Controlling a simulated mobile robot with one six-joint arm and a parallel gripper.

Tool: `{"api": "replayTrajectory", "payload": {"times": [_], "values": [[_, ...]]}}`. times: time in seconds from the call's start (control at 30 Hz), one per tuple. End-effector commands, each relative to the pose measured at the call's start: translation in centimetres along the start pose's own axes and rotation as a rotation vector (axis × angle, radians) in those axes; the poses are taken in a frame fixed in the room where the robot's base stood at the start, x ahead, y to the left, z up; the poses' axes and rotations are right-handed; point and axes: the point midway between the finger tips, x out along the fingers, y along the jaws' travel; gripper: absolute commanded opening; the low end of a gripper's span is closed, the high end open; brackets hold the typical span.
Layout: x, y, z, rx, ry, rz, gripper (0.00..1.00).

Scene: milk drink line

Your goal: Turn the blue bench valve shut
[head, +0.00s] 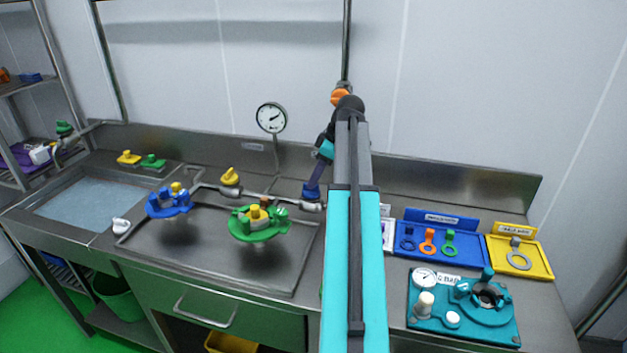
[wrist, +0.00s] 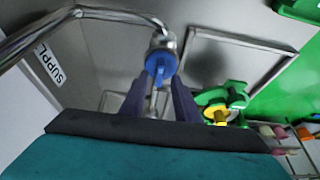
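The blue bench valve (wrist: 160,66) shows in the wrist view as a blue handle on a metal fitting at the pipe end. In the head view its blue part (head: 311,191) shows at the right end of the bench pipe, largely covered by my gripper. My gripper (wrist: 160,88) has two dark blue fingers that stand apart, one on each side of the handle, near its level. A gap seems to show beside the handle, and I see no clear contact. In the head view my gripper (head: 315,180) points down at the valve from above.
A yellow valve (head: 230,176) sits on the same pipe (head: 250,194), left of the gripper. A gauge (head: 271,118) stands behind. Blue (head: 168,204) and green (head: 259,222) fittings lie in front. Blue (head: 395,257) and yellow (head: 548,274) trays and a teal fixture (head: 420,318) are right.

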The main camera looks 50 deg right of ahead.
Motion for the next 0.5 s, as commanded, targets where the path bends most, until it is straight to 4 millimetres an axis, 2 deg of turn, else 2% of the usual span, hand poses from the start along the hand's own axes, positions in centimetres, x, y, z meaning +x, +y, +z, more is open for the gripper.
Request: {"api": "replayTrajectory", "payload": {"times": [0.2, 0.5], "values": [[1.6, 0.0, 0.1, 0.001, 0.0, 0.0, 0.29], [2.0, 0.0, 0.1, 0.001, -0.001, 0.001, 0.29]]}}
